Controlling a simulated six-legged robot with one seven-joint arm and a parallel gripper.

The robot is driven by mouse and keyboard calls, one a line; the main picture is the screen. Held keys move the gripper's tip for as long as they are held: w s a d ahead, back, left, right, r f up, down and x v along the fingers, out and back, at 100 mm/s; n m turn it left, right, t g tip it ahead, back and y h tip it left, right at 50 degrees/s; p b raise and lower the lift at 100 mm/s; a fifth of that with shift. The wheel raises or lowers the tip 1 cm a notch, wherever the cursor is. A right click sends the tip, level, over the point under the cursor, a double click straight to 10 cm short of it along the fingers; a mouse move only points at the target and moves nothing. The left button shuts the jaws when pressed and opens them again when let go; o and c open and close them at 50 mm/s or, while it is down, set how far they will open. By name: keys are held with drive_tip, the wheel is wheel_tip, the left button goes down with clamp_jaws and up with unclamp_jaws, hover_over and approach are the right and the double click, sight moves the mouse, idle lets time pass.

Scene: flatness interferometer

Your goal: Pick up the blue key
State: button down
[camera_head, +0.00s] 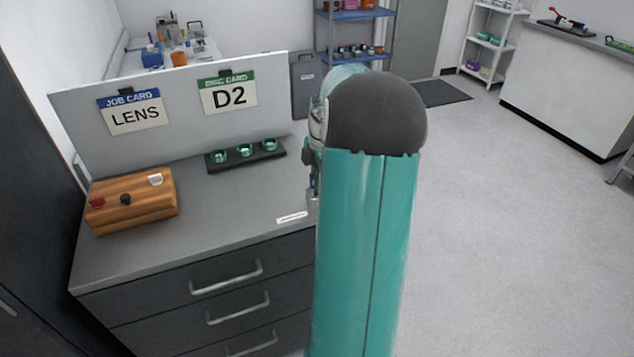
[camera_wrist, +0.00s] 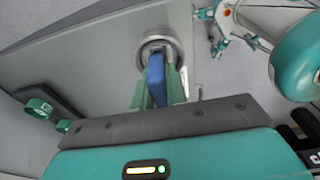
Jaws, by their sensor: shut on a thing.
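The blue key (camera_wrist: 156,82) shows in the wrist view, upright in the picture between the two green fingers of my gripper (camera_wrist: 159,90). The fingers are shut on it. A round metal ring (camera_wrist: 146,51) on a grey surface is right by the key's far end; I cannot tell whether the key touches it or is inside it.
A wooden block (camera_head: 148,211) with red, black and white pieces on top sits on the grey cabinet top. A dark tray (camera_head: 215,168) holds green-rimmed cups. A panel (camera_head: 180,92) with "LENS" and "D2" cards stands behind. Open floor lies to the right.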

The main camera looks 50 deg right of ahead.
drive_tip(key=s+a+r, duration=0.8)
drive_tip(key=s+r, duration=0.3)
drive_tip(key=r, duration=0.1)
drive_tip(key=w+d+f, duration=0.1)
drive_tip(key=w+d, duration=0.1)
drive_tip(key=w, duration=0.1)
drive_tip(key=w+d+f, duration=0.1)
drive_tip(key=w+d, duration=0.2)
drive_tip(key=w, duration=0.1)
drive_tip(key=w+d+f, duration=0.2)
drive_tip(key=w+d, duration=0.1)
drive_tip(key=w, duration=0.1)
drive_tip(key=shift+f, duration=3.2)
drive_tip(key=shift+f, duration=1.3)
drive_tip(key=m, duration=0.3)
drive_tip(key=shift+m, duration=0.3)
